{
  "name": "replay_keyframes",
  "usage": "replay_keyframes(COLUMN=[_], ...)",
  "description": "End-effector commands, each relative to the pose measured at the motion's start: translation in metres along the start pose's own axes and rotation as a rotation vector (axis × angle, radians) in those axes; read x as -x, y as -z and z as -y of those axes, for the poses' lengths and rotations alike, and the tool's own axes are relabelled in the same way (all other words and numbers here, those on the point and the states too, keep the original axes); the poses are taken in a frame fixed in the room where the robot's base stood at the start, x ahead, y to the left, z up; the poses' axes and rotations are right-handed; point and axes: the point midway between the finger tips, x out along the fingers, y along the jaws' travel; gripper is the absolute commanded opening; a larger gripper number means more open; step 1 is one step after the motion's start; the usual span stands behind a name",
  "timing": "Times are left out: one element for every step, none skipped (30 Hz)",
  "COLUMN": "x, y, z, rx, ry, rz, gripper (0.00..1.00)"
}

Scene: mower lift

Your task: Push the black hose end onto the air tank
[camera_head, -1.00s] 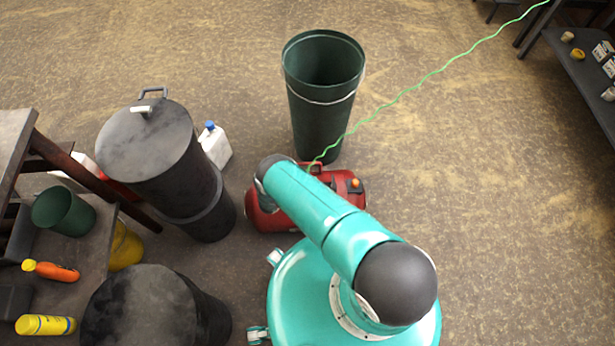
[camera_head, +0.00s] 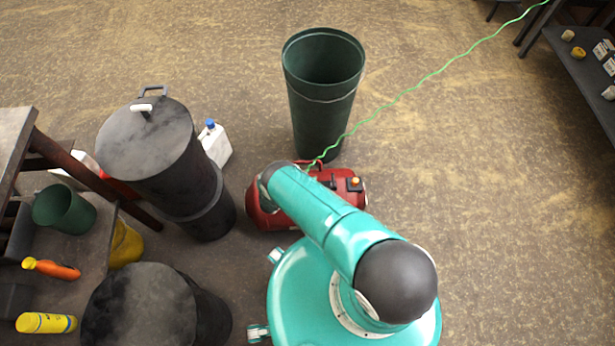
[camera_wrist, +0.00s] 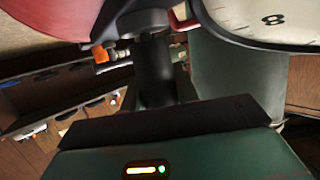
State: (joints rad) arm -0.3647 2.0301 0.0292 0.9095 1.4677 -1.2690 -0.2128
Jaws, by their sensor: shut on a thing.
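The air tank (camera_head: 263,212) is red and lies on the floor, partly hidden under my teal arm; its red body (camera_wrist: 60,18) fills the top left of the wrist view. In the wrist view my gripper (camera_wrist: 155,95) is shut on the black hose end (camera_wrist: 154,72), a dark upright cylinder. The hose end's top is close to a dark fitting (camera_wrist: 145,22) beside the tank. I cannot tell whether they touch or are joined. A brass and orange part (camera_wrist: 100,53) is just left of them. In the head view my arm hides the gripper and the hose end.
A pale gauge (camera_wrist: 270,20) is close at the top right of the wrist view. A green bin (camera_head: 322,95) stands behind the tank. A green hose (camera_head: 425,80) runs to the upper right. Dark drums (camera_head: 150,140) stand left. The floor at right is clear.

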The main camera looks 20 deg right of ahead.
Motion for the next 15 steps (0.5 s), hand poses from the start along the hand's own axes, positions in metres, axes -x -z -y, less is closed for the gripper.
replay_keyframes(x=[-0.0004, -0.0006, -0.0007, -0.0008, -0.0009, -0.001, -0.001, -0.0011, -0.0011, -0.0011, -0.0011, -0.001, -0.001, -0.001, -0.001], y=[-0.0011, -0.0016, -0.0022, -0.0025, -0.0027, -0.0029, -0.003, -0.003, -0.0029, -0.0029, -0.0029, -0.0029, -0.0029, -0.0028, -0.0028], z=[-0.0005, -0.0007, -0.0008, -0.0007, -0.0007, -0.0006, -0.0005, -0.0005, -0.0004, -0.0004, -0.0004, -0.0004, -0.0004, -0.0004, -0.0004], rx=[0.0, 0.001, 0.001, 0.001, 0.001, 0.001, 0.001, 0.001, 0.001, 0.001, 0.001, 0.001, 0.001, 0.001, 0.001], ry=[0.0, 0.0, -0.001, -0.001, 0.0, 0.0, 0.0, 0.0, 0.0, 0.0, 0.0, 0.0, 0.0, 0.0, 0.0], rz=[0.0, 0.0, 0.0, 0.0, 0.0, -0.001, -0.001, -0.001, -0.001, -0.001, -0.001, -0.001, -0.001, -0.001, -0.001], gripper=[0.04, 0.04, 0.04, 0.04, 0.04, 0.04, 0.04, 0.04, 0.04, 0.04, 0.04, 0.04, 0.04, 0.34, 0.39])
